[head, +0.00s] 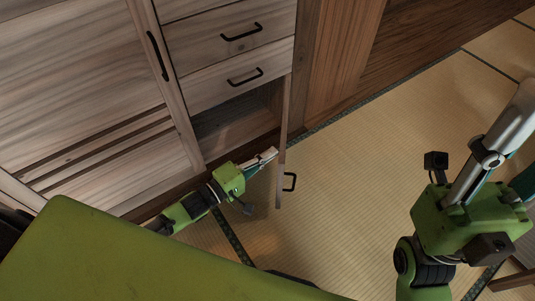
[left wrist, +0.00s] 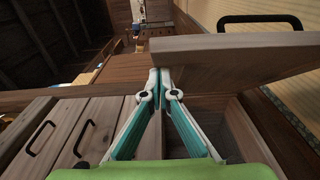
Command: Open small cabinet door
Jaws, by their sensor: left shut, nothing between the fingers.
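The small cabinet door (head: 280,160) stands swung out from the lower compartment (head: 235,119), seen nearly edge-on in the head view. Its black handle (head: 290,181) is on the right, outer face. In the left wrist view the door (left wrist: 225,50) crosses the upper right, with its handle (left wrist: 262,21) above. My left gripper (head: 273,153) is shut and empty, at the inner side of the door. In the wrist view its fingertips (left wrist: 155,76) meet near the door's edge; contact is unclear.
Two drawers with black handles (head: 242,32) (head: 245,77) are above the compartment. A tall panel with a black handle (head: 157,56) is to the left. The tatami floor (head: 350,185) right of the door is clear. A wooden piece (head: 512,281) is at lower right.

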